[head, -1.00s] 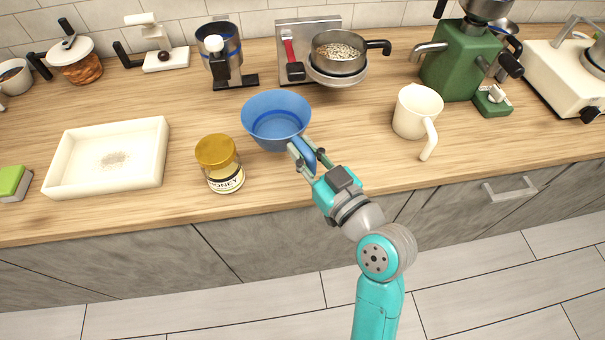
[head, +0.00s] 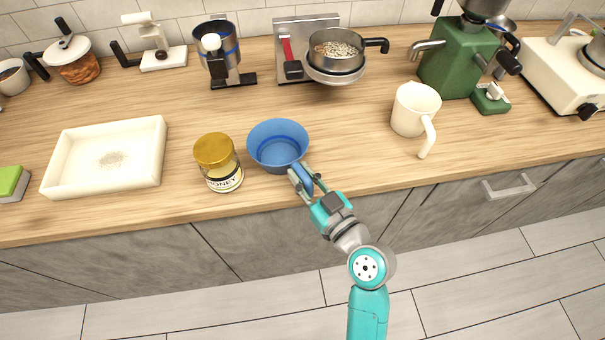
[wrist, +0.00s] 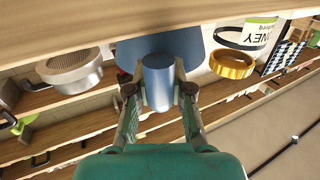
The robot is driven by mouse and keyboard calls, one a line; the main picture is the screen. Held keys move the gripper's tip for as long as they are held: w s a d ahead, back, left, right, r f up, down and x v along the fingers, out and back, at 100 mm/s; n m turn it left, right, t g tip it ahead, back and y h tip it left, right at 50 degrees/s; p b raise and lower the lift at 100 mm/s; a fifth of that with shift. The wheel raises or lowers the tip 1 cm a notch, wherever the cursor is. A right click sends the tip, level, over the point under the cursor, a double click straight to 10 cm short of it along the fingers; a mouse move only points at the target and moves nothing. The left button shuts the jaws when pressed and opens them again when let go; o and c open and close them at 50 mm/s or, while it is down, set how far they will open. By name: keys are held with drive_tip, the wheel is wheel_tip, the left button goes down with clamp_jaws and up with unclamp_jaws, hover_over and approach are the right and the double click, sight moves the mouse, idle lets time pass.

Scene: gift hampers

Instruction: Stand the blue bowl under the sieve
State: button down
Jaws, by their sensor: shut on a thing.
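The blue bowl (head: 278,144) is upright near the counter's front edge, beside the honey jar. My gripper (head: 302,178) is shut on its handle from the front right. In the wrist view the jaws (wrist: 160,92) close around the blue handle (wrist: 158,80), with part of the bowl (wrist: 150,46) behind it. I cannot tell whether the bowl touches the counter. The sieve seems to be the dark round pan (head: 338,62) full of pale grains, with a black handle. It is held up on a stand (head: 293,38) at the back, with room in front.
The honey jar (head: 217,165) is close left of the bowl. A white tray (head: 60,160) lies farther left. A cream jug (head: 412,112) and a green grinder (head: 455,60) stand to the right. A cup on a stand (head: 222,62) is at the back. Counter between bowl and sieve is clear.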

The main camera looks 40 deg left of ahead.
drive_tip(key=shift+f, duration=0.1)
drive_tip(key=c, duration=1)
unclamp_jaws()
drive_tip(key=shift+c, duration=0.2)
drive_tip(key=shift+f, duration=0.1)
drive_tip(key=v, duration=1)
drive_tip(key=shift+d, duration=0.4)
